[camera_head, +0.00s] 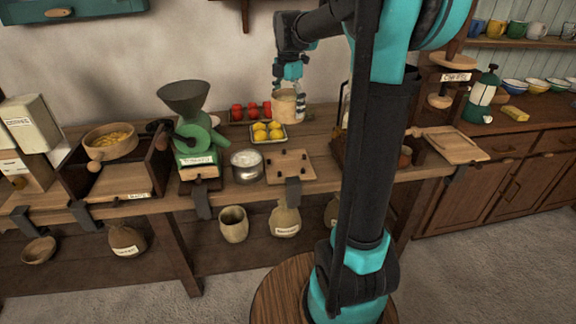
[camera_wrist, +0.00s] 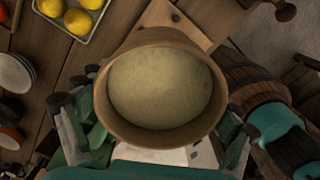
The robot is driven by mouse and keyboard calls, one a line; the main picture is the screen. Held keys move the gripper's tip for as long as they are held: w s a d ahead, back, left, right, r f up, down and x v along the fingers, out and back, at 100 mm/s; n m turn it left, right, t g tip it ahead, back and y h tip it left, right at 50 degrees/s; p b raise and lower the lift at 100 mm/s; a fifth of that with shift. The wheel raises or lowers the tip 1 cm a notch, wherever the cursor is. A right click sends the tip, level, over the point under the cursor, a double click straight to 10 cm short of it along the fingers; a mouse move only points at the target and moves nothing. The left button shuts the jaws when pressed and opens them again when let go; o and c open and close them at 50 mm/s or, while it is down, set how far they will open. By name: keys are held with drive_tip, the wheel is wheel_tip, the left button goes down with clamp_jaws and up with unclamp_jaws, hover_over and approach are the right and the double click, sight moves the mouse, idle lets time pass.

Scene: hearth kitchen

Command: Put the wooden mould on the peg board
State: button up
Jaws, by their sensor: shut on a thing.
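The wooden mould (camera_head: 284,105) is a round light-wood tub held in the air above the back of the workbench. In the wrist view the mould (camera_wrist: 160,137) fills the middle, with a pale grainy filling inside its rim. My gripper (camera_head: 288,92) is shut on it, with a finger on each side of its wall. The peg board (camera_head: 289,172) is a flat wooden square with several dark pegs, lying on the bench in front of and below the mould. In the wrist view part of a wooden board (camera_wrist: 185,18) shows beyond the mould, mostly hidden by it.
A tray of yellow fruit (camera_head: 268,132) and a tray of red fruit (camera_head: 250,112) lie behind the peg board. A metal pot (camera_head: 246,166) and a green grinder (camera_head: 190,130) stand to its left. My arm hides the bench to its right.

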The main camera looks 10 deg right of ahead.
sight(288, 165)
drive_tip(key=n, duration=0.1)
drive_tip(key=s+r+n, duration=0.1)
drive_tip(key=s+n, duration=0.1)
drive_tip(key=shift+a+r+n, duration=0.25)
drive_tip(key=shift+r+n, duration=0.05)
drive_tip(key=shift+r, duration=0.05)
wheel_tip(288, 165, down, 20)
drive_tip(key=shift+s+r, duration=0.1)
idle(0.4)
drive_tip(key=o, duration=1.4)
